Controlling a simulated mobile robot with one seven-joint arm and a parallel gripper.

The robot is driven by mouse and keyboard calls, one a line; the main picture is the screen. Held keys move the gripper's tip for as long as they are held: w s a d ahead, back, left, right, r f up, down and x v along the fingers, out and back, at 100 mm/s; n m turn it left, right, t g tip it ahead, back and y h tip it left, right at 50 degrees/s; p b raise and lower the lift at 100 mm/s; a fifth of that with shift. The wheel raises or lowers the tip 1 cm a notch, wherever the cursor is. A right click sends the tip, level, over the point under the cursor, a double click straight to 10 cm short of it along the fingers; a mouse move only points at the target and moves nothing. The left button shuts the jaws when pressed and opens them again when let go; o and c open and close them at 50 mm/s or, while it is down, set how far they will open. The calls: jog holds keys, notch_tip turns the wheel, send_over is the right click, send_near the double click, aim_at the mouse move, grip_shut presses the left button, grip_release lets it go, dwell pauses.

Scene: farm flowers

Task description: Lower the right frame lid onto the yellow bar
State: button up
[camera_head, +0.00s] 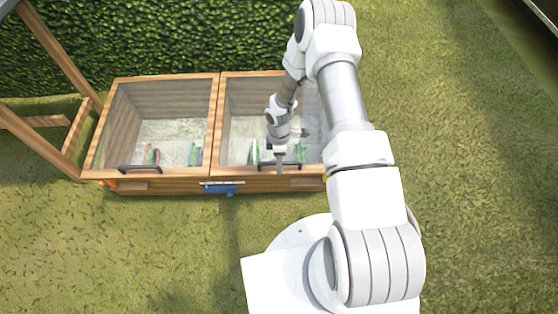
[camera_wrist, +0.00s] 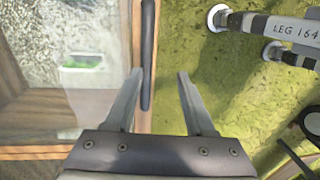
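The right frame lid (camera_head: 232,120) is a wood-rimmed clear pane on the right half of a wooden box. It looks nearly level with the left lid; I cannot tell whether a small gap remains under it. My gripper (camera_head: 280,166) is at its front edge, by the handle. In the wrist view, my gripper (camera_wrist: 160,76) is open, and the lid's dark handle (camera_wrist: 148,45) runs between the fingertips, closer to the left finger. The lid's wooden rim shows in the wrist view (camera_wrist: 118,45). I cannot make out a yellow bar in either view.
The left lid (camera_head: 213,110) lies beside it, with its own dark handle (camera_head: 140,169). A blue piece (camera_head: 220,190) is on the box front between the lids. A hedge (camera_head: 180,35) stands behind. Open grass (camera_head: 470,170) lies to the right and front.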

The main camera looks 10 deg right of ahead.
jog(key=shift+d, duration=0.25)
jog(key=shift+r, duration=0.45)
notch_tip(320, 180, up, 16)
jog(key=w+p, duration=0.2)
jog(key=p, duration=0.3)
jog(key=shift+r+p, duration=0.2)
jog(key=shift+p, duration=0.1)
jog(key=shift+d, duration=0.15)
